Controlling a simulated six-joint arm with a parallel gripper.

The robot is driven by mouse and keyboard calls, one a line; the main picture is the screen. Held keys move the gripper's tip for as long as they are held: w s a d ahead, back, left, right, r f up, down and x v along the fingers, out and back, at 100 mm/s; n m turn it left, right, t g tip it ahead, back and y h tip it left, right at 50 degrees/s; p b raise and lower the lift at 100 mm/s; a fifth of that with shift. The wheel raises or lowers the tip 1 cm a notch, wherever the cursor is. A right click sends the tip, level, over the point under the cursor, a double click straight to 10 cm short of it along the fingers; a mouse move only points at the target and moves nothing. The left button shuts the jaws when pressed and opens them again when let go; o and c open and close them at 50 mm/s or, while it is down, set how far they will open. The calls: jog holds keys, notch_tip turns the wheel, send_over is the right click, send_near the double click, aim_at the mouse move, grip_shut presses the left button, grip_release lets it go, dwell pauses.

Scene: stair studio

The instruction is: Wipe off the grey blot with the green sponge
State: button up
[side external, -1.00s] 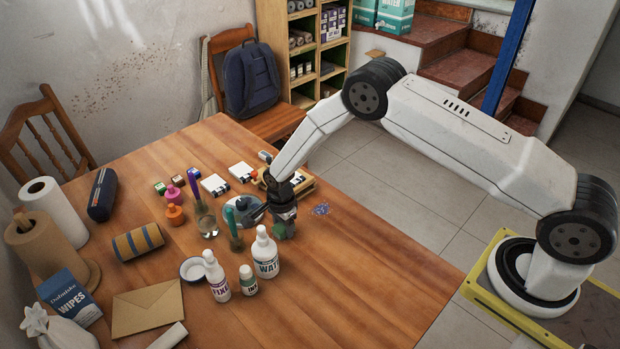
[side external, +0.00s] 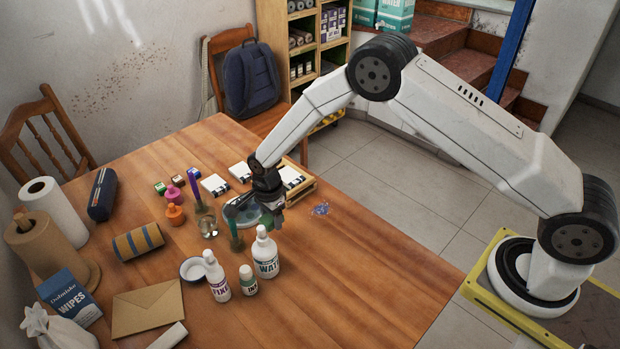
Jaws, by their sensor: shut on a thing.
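My gripper (side external: 272,218) points down over the wooden table and is shut on the green sponge (side external: 267,225). Only a little of the sponge shows below the jaws, just behind the white bottle marked WATER (side external: 265,256). I cannot tell whether the sponge touches the table. A small speckled blue-grey blot (side external: 320,209) lies on bare wood to the right of my gripper, apart from the sponge. It looks more bluish than plain grey.
A round grey-blue dish (side external: 240,212) and a glass jar (side external: 207,224) stand left of my gripper. Small bottles (side external: 216,280) stand in front. A wooden tray (side external: 303,186) with white cards lies behind. The table's right front (side external: 370,290) is clear.

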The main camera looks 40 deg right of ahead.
jog(key=shift+r, duration=0.9)
